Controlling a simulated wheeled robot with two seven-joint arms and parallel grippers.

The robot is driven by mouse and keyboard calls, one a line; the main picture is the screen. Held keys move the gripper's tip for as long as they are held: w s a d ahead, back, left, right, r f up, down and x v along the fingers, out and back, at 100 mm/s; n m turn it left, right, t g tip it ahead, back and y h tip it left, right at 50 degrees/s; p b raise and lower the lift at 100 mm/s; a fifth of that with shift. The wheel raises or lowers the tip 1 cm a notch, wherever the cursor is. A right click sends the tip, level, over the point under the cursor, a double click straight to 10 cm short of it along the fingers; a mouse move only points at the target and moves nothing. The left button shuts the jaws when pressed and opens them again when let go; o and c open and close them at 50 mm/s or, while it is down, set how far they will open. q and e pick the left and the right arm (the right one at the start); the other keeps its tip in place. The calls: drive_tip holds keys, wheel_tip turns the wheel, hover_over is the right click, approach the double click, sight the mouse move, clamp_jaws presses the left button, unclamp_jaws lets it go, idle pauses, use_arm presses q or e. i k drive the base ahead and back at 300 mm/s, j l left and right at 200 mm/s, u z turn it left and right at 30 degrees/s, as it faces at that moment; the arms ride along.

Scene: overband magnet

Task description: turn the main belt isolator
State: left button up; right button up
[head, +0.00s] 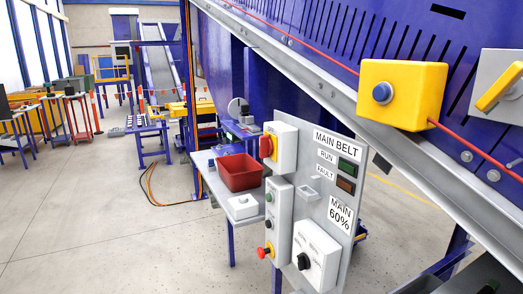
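A grey control panel labelled MAIN BELT (337,143) stands upright in the middle of the head view. A white box (285,148) at its upper left carries a red rotary handle (266,147) with yellow behind it, seen from the side; I cannot tell its exact angle. Below it is a narrow box with a green button (269,197), a black button and a red mushroom button (264,252). A white box with a black knob (304,261) sits at the lower right of the panel. Neither of my grippers shows in this view.
A bench with a red bin (239,172) and a small white box (242,207) stands left of the panel. A sloping conveyor frame (290,57) crosses the upper right, with a yellow blue-button box (403,94) and a yellow-handled switch (499,88). The floor at left is open.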

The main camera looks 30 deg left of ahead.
sight(266, 145)
drive_tip(key=j+z, duration=0.15)
drive_tip(key=z, duration=0.35)
drive_tip(key=j+z, duration=0.35)
drive_tip(key=j, duration=0.45)
drive_tip(key=j+z, duration=0.35)
drive_tip(key=j, duration=0.5)
